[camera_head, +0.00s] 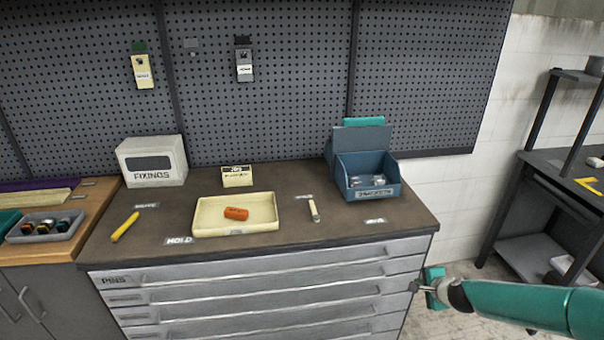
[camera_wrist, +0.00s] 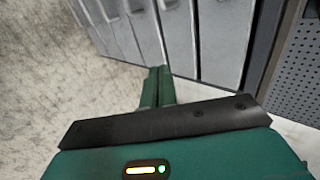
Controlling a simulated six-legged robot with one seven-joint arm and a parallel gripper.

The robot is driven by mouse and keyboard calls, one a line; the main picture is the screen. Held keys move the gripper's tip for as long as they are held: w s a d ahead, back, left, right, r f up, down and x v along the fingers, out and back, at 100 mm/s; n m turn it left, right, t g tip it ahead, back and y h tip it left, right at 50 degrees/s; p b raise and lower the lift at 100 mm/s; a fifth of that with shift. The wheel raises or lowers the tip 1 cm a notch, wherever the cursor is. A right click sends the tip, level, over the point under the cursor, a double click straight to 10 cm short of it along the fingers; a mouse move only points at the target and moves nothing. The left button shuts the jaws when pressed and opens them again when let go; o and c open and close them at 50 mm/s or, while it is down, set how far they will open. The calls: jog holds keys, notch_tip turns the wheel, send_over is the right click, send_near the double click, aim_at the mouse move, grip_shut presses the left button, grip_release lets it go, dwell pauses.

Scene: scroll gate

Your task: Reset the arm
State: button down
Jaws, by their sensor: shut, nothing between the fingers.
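My gripper (camera_head: 414,286) is at the lower right in the head view, on the end of my green arm. It is beside the right end of the grey drawer cabinet (camera_head: 265,285), below the level of its top. In the wrist view my gripper's two green fingers (camera_wrist: 158,86) are together with nothing between them. Beyond them the wrist view shows the drawer fronts (camera_wrist: 180,40) and the pale floor. I cannot tell from these frames whether the fingertips touch the cabinet.
On the cabinet top stand a cream tray (camera_head: 208,218) holding an orange block (camera_head: 236,213), a blue open box (camera_head: 371,175), a white FIXINGS box (camera_head: 152,160) and a yellow tool (camera_head: 126,226). A dark shelf unit (camera_head: 545,190) is at right. Floor between is clear.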

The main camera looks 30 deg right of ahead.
jog(key=w+a+r+n+g, duration=0.2)
jog(key=a+r+n, duration=0.2)
jog(key=a, duration=0.4)
jog(key=w+a+r+n+g+y, duration=0.1)
jog(key=w+a+r+n, duration=0.1)
jog(key=a+r+n, duration=0.5)
jog(key=w+a+r+n+g, duration=0.1)
jog(key=a+r+n+g, duration=0.1)
jog(key=a, duration=0.8)
jog(key=s+a+r+n, duration=0.4)
jog(key=s+a+r, duration=0.2)
jog(key=a+r, duration=0.2)
jog(key=s+a+r+n+t+y, duration=0.1)
jog(key=s+a+r+n, duration=0.3)
jog(key=a+r, duration=0.5)
jog(key=shift+s+a+t+y, duration=0.3)
jog(key=shift+s+a, duration=0.65)
jog(key=shift+a, duration=0.3)
jog(key=c, duration=2)
grip_release()
jog(key=shift+s+a+r+n, duration=0.15)
jog(key=shift+s+a+n, duration=0.05)
jog(key=shift+s+n, duration=0.1)
jog(key=o, duration=0.6)
jog(key=shift+s+a, duration=0.1)
jog(key=shift+a, duration=0.15)
